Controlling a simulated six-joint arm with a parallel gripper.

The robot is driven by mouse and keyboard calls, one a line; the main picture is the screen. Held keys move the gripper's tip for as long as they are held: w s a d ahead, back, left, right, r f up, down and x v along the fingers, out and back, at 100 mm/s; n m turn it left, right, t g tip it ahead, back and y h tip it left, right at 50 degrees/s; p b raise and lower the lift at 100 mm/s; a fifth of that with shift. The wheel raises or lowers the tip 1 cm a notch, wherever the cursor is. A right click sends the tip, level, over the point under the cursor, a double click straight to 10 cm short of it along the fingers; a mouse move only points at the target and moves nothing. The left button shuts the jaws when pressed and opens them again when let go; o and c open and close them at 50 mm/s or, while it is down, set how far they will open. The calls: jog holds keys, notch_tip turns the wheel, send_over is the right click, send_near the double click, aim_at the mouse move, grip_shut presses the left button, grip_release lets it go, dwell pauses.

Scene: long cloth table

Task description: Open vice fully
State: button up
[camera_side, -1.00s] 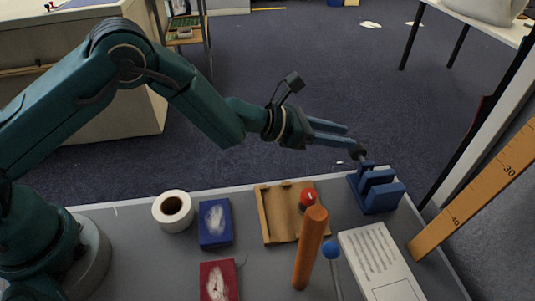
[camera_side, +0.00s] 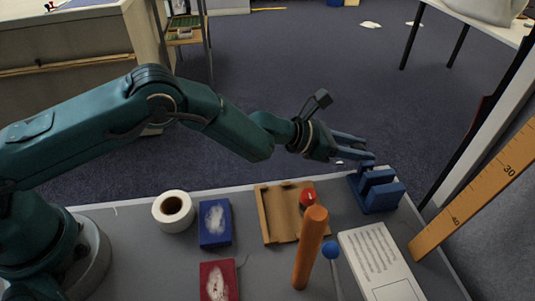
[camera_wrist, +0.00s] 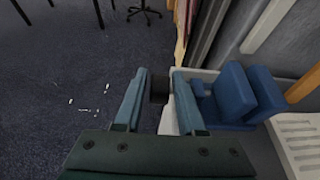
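The blue vice (camera_side: 380,195) stands at the table's far right corner, its upright jaw blocks side by side; the wrist view shows two of them (camera_wrist: 236,92) close together with a narrow gap. My gripper (camera_side: 369,147) is just behind the vice, fingers pointing right.
An orange cylinder (camera_side: 309,245), a blue-topped stick (camera_side: 332,252), a white panel (camera_side: 382,262) and a wooden tray (camera_side: 267,218) with a red object lie near the vice. A white roll (camera_side: 173,211), blue box (camera_side: 215,224) and red box (camera_side: 218,279) are left. A ruler (camera_side: 480,190) leans at right.

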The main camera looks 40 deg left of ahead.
grip_shut()
jog(key=shift+d, duration=0.1)
jog(key=shift+g, duration=0.4)
jog(key=shift+y, duration=0.6)
